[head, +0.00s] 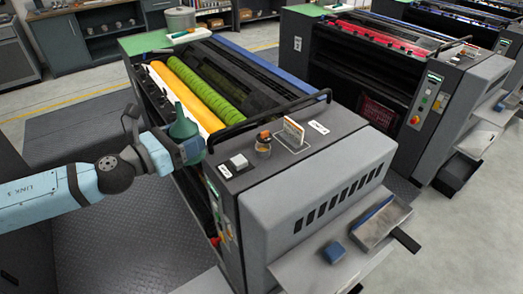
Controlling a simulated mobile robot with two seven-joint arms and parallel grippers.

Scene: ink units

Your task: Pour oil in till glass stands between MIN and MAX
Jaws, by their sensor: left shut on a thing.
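My left arm comes in from the left and its gripper (190,151) is at the near left edge of the press. It is shut on a dark green oil can (183,127) with a narrow tapering top, which looks roughly upright. A small glass (263,147) with amber colour in it and an orange-brown top stands on the press's grey end housing, to the right of the can and apart from it. Its MIN and MAX marks and exact oil level are too small to read. My right gripper is not in view.
Beside the glass are a grey-white block (238,163) and an upright card in a stand (293,133). A black rail (270,115) runs behind them. The press (318,195) has yellow and green rollers. A blue block (334,252) lies on the lower shelf.

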